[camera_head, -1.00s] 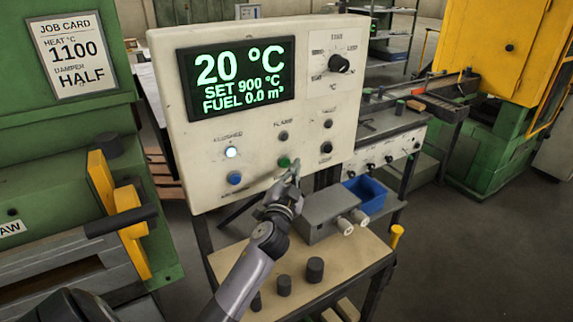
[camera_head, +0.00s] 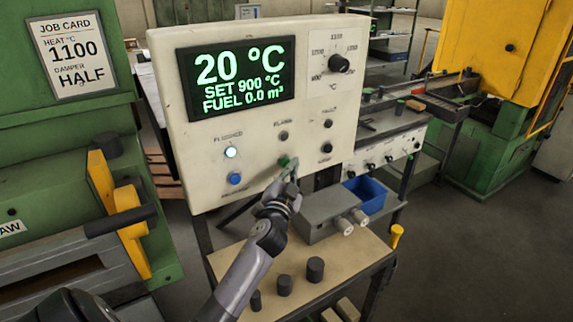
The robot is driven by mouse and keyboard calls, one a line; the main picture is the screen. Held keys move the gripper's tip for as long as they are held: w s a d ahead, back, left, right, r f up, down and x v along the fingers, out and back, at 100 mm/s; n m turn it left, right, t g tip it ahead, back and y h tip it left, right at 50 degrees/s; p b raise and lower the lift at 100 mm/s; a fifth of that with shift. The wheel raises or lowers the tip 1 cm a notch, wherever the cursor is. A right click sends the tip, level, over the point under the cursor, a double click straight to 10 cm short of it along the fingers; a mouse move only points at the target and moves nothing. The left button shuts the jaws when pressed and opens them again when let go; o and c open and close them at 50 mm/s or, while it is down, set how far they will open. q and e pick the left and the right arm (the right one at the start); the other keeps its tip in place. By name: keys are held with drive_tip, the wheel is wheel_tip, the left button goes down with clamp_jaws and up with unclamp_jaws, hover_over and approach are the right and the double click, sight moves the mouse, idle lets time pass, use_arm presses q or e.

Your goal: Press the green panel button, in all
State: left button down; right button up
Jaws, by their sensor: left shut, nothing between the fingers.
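The green button (camera_head: 284,160) sits low on the cream control panel (camera_head: 208,150), right of a blue button (camera_head: 234,179). My left gripper (camera_head: 292,170) is shut and empty, with its fingertips at or just in front of the green button, partly covering it. Whether the tips touch it I cannot tell. The panel display (camera_head: 238,77) reads 20 °C, SET 900 °C, FUEL 0.0 m³. A lamp (camera_head: 231,152) above the blue button glows white-blue. My right gripper is not in view.
A grey box with two pale knobs (camera_head: 322,217) and a blue bin (camera_head: 367,193) stand right of my left gripper. Dark cylinders (camera_head: 315,269) stand on the wooden table (camera_head: 344,262) below. A job card (camera_head: 69,54) on the green machine reads HEAT 1100, DAMPER HALF.

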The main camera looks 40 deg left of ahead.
use_arm(q)
drive_tip(key=shift+w+a, duration=0.15)
drive_tip(key=shift+a, duration=0.25)
idle(0.8)
drive_tip(key=shift+d, duration=0.15)
drive_tip(key=shift+s+d, duration=0.3)
drive_tip(key=shift+d, duration=0.35)
drive_tip(key=shift+d+f, duration=0.1)
drive_tip(key=shift+s+d+b, duration=0.15)
drive_tip(key=shift+s+d, duration=0.15)
drive_tip(key=shift+d, duration=0.45)
drive_tip(key=shift+s+d+b, duration=0.1)
drive_tip(key=shift+s+d, duration=0.25)
drive_tip(key=shift+d, duration=0.35)
drive_tip(key=shift+s+d+b, duration=0.15)
drive_tip(key=shift+s+d, duration=0.15)
drive_tip(key=shift+d, duration=0.45)
